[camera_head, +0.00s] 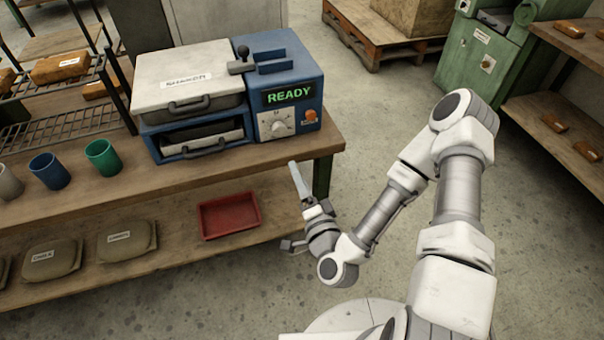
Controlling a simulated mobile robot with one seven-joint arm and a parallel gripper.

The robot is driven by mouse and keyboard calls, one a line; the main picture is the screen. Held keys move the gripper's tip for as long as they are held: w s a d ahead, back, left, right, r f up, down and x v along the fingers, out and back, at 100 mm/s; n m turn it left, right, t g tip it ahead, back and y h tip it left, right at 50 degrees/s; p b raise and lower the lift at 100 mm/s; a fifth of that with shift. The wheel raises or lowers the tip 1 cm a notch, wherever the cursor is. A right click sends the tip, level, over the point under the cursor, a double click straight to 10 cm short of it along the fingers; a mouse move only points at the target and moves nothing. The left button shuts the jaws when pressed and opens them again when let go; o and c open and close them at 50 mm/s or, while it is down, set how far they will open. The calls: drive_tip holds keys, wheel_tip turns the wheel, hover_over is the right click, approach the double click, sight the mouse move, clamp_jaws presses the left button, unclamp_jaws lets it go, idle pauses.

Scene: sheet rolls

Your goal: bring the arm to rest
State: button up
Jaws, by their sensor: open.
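My arm stands on the right side of the head view, folded with its elbow raised and its forearm coming down to the left.
A blue press (290,75) reading READY stands on the bench. Green (102,158) and blue (49,171) cups stand left of it. A red tray (229,216) lies on the lower shelf, near my wrist. A green machine (485,55) stands behind my arm. Floor (380,120) between is clear.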

drive_tip(key=shift+s+d, duration=0.15)
drive_tip(key=shift+s, duration=0.4)
drive_tip(key=shift+w, duration=0.1)
